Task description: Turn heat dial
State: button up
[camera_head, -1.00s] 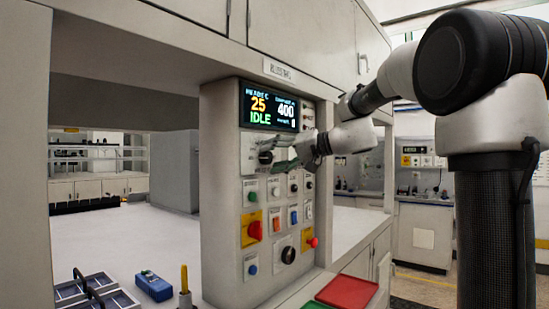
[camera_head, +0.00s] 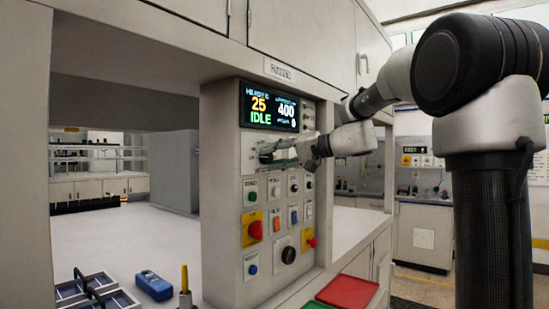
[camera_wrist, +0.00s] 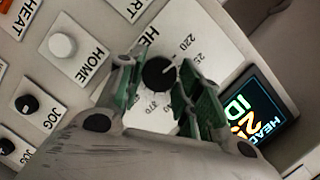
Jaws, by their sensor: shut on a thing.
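The heat dial (camera_wrist: 158,74) is a round black knob with a white mark, on a white plate with printed numbers. In the wrist view its mark points up and right, toward the numbers near 220 and 250. My gripper (camera_wrist: 160,88) is shut on the dial, with one green-padded finger on each side of it. In the head view my gripper (camera_head: 278,156) is at the panel just below the display (camera_head: 270,107), and its fingers largely hide the dial. The display reads 25, 400 and IDLE.
The control panel (camera_head: 224,200) carries several buttons and switches below the dial. A yellow-backed red switch (camera_head: 253,228) and a black knob (camera_head: 288,254) sit lower. Red (camera_head: 347,291) and green trays lie at the front. A blue device (camera_head: 153,285) lies on the left worktop.

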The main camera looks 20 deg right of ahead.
jog(key=shift+d+f+m+y, duration=0.15)
jog(key=shift+m+y, duration=0.55)
jog(key=shift+m, duration=1.1)
jog(key=o, duration=1)
jog(key=shift+o, duration=0.2)
jog(key=v, duration=1.2)
